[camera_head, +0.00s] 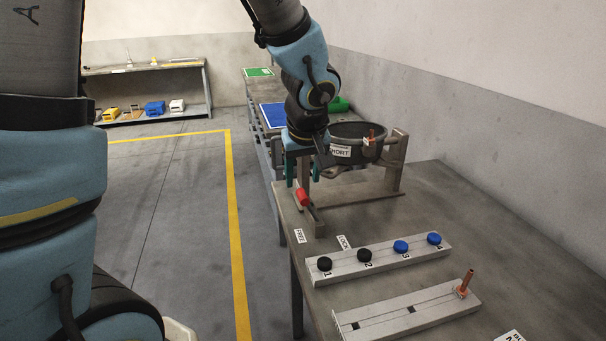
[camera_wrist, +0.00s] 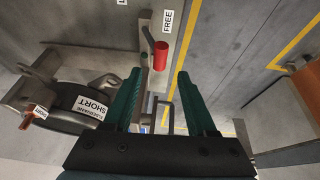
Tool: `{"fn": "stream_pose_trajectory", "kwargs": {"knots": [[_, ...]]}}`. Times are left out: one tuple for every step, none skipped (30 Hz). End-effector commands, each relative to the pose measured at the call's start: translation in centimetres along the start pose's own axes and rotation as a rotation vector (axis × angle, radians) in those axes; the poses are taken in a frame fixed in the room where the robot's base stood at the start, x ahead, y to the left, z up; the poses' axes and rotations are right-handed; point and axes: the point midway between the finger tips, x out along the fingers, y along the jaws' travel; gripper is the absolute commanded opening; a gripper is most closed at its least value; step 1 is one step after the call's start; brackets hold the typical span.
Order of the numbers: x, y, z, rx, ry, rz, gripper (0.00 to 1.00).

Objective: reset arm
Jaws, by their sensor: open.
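My gripper (camera_wrist: 154,100) is open, with its two green fingers apart in the wrist view. It also shows in the head view (camera_head: 302,170), above the near left side of a fixture on the bench. A red handle (camera_wrist: 160,56) lies beyond the fingertips in the wrist view, with nothing seen between the fingers. The red handle also shows in the head view (camera_head: 302,197), just below my gripper. A dark round pot (camera_head: 362,150) with a label ending in "HORT" sits in the fixture's frame (camera_head: 397,160).
On the grey bench (camera_head: 460,205) lie a bar with black and blue knobs (camera_head: 385,257) and a slotted bar (camera_head: 400,312) with an upright copper-coloured pin (camera_head: 466,280). Blue (camera_head: 272,115) and green (camera_head: 258,72) panels lie farther back. The floor at left is open, with yellow lines.

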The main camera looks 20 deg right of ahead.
Motion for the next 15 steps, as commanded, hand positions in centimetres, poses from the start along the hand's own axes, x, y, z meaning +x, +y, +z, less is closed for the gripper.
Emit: {"fn": "stream_pose_trajectory", "kwargs": {"knots": [[-0.07,-0.01,0.00,0.000,0.000,0.000,0.57],[-0.08,-0.01,0.00,0.000,0.000,0.000,0.57],[-0.07,-0.01,0.00,0.000,0.000,0.000,0.57],[-0.06,-0.01,0.00,0.000,0.000,0.000,0.57],[-0.06,-0.01,0.00,0.000,0.000,0.000,0.57],[-0.05,-0.01,-0.01,-0.001,0.000,0.000,0.57],[-0.05,-0.01,-0.01,0.000,0.000,0.000,0.57],[-0.05,-0.01,-0.01,-0.001,0.000,0.000,0.57],[-0.04,-0.01,-0.01,-0.001,0.000,0.000,0.57],[-0.04,-0.01,-0.01,-0.001,0.000,0.000,0.57],[-0.04,-0.01,-0.01,-0.001,0.000,0.000,0.57],[-0.03,-0.02,-0.02,-0.001,0.000,0.000,0.57],[-0.02,-0.12,-0.05,-0.001,-0.001,-0.001,0.57],[0.01,-0.35,-0.11,-0.002,-0.002,-0.003,0.57],[0.08,-0.95,-0.27,-0.006,-0.006,-0.009,0.57]]}}
